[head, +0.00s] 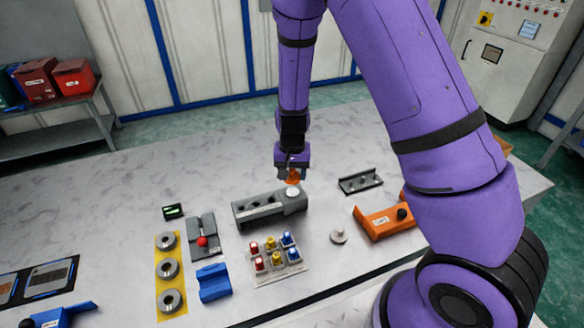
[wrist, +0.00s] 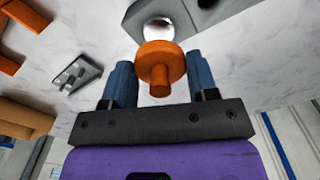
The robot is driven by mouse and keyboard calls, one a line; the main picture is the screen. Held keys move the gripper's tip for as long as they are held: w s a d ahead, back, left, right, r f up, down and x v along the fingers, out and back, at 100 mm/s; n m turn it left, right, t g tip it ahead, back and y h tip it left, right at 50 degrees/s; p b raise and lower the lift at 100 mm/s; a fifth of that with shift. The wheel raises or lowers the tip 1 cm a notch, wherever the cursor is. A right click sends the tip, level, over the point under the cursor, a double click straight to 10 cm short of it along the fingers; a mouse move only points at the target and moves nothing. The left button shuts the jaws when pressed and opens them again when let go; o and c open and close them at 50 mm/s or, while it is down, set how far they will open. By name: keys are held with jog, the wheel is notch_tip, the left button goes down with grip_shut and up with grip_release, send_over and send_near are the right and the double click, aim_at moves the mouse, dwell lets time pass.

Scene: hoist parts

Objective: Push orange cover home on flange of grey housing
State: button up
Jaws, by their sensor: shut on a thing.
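The grey housing (head: 262,208) lies on the table, with a round, pale metal flange (head: 292,192) at its right end. In the wrist view the flange (wrist: 158,28) is shiny and stands out from the grey housing (wrist: 190,15). My gripper (head: 292,172) points down above that end and is shut on the orange cover (head: 293,180). In the wrist view the cover (wrist: 160,58) is a disc with a short knob, between two blue fingers. The cover is in line with the flange, just above it; I cannot tell whether they touch.
A grey bracket with pegs (head: 361,181), an orange block (head: 385,222) and a round metal knob (head: 338,237) lie to the right. A tray of coloured pieces (head: 278,276) stands in front. A grey part with a red ball (head: 203,238) lies left. The table behind the housing is clear.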

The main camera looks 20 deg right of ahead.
aim_at(292, 192)
jog(key=shift+f, duration=2.35)
jog(key=shift+f, duration=0.65)
dwell(3.1)
jog(key=o, duration=0.9)
jog(key=shift+o, duration=0.2)
jog(key=shift+r, duration=0.1)
jog(key=shift+r, duration=3.4)
